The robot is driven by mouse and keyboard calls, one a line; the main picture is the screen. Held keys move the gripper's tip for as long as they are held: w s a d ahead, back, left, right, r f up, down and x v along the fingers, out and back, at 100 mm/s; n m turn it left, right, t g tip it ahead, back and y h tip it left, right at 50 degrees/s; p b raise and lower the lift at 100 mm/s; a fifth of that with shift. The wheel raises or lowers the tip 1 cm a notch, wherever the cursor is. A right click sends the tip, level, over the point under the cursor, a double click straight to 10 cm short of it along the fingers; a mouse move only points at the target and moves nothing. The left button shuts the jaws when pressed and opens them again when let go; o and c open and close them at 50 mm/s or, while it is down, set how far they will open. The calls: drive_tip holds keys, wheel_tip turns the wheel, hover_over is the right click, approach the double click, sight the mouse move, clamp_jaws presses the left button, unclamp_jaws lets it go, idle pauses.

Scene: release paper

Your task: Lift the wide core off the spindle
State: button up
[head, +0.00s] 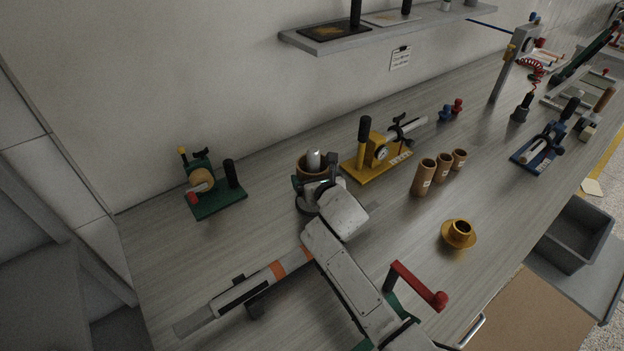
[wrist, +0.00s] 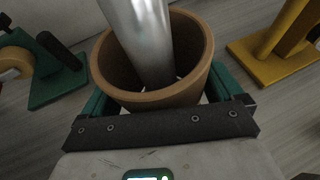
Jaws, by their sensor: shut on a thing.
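The wide core (head: 305,168), a brown thick-walled ring, stands around the silver spindle (head: 314,160) near the middle of the head view. In the wrist view the core (wrist: 150,98) fills the upper middle, with the spindle (wrist: 148,40) inside its opening and apart from most of the wall. My gripper (head: 316,181) is shut on the core, its green fingers on either side of it in the wrist view (wrist: 160,100). The spindle's foot and the core's lower edge are hidden, so I cannot tell how high the core sits.
A green-based device (head: 214,192) stands to the left. Three brown tubes (head: 424,178) and a yellow flanged cup (head: 459,234) are farther right. A shelf (head: 340,40) hangs on the wall above.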

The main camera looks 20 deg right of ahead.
sight(314, 151)
drive_tip(key=shift+r+p, duration=2.05)
drive_tip(key=shift+r+p, duration=0.65)
drive_tip(key=shift+r, duration=2.8)
drive_tip(key=shift+r, duration=0.15)
drive_tip(key=shift+r, duration=2.55)
